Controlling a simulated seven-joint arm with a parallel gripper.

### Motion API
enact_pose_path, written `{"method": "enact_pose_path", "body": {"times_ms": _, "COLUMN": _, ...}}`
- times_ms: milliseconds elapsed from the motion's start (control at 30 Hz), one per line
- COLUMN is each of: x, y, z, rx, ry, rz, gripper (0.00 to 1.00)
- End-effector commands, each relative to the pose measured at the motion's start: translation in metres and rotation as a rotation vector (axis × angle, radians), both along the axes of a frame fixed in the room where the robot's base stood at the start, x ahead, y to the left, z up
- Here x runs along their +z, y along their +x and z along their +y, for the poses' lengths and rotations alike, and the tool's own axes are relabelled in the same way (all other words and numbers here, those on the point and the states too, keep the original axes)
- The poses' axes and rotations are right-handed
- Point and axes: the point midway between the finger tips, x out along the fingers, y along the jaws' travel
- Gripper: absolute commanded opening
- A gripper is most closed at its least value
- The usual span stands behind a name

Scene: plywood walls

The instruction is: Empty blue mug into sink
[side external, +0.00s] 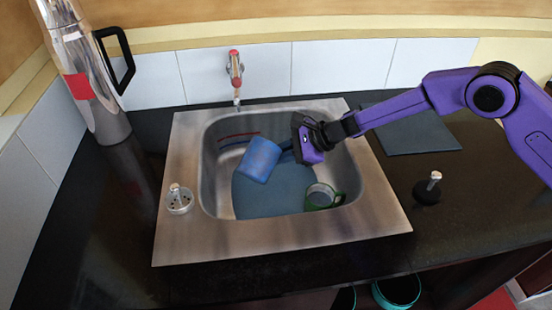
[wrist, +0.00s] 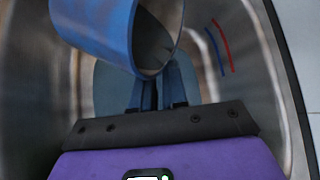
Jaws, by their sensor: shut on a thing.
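The blue mug (side external: 260,160) is tilted in the side external view, over the steel sink basin (side external: 208,165). It also shows at the top of the wrist view (wrist: 95,28), with its open mouth and grey inside partly visible. My gripper (side external: 287,147) reaches in from the right and is shut on the mug at its side. In the wrist view the blue fingers (wrist: 158,88) meet close below the mug's rim. I cannot tell whether anything is left in the mug.
A green-rimmed cup (side external: 321,196) stands on a blue-grey mat (side external: 270,200) in the basin. The faucet (side external: 236,75) is behind the sink. A steel jug (side external: 88,85) stands at the left. Drain stoppers (side external: 179,198) (side external: 428,188) sit left and right, and a dark board (side external: 412,130) lies right.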

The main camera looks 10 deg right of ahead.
Motion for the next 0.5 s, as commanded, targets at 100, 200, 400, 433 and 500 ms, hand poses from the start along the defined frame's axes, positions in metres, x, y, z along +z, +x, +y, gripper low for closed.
{"method": "enact_pose_path", "body": {"times_ms": 100, "x": 0.0012, "y": 0.0006, "z": 0.0004, "rx": 0.0, "ry": 0.011, "rz": 0.008, "gripper": 0.0}}
{"method": "enact_pose_path", "body": {"times_ms": 200, "x": 0.0011, "y": 0.0005, "z": 0.0004, "rx": 0.001, "ry": 0.017, "rz": 0.018, "gripper": 0.0}}
{"method": "enact_pose_path", "body": {"times_ms": 400, "x": 0.001, "y": 0.0007, "z": 0.0003, "rx": -0.001, "ry": 0.031, "rz": 0.034, "gripper": 0.0}}
{"method": "enact_pose_path", "body": {"times_ms": 433, "x": 0.001, "y": 0.0006, "z": 0.0004, "rx": 0.0, "ry": 0.033, "rz": 0.037, "gripper": 0.0}}
{"method": "enact_pose_path", "body": {"times_ms": 500, "x": 0.001, "y": 0.0006, "z": 0.0004, "rx": 0.001, "ry": 0.039, "rz": 0.043, "gripper": 0.0}}
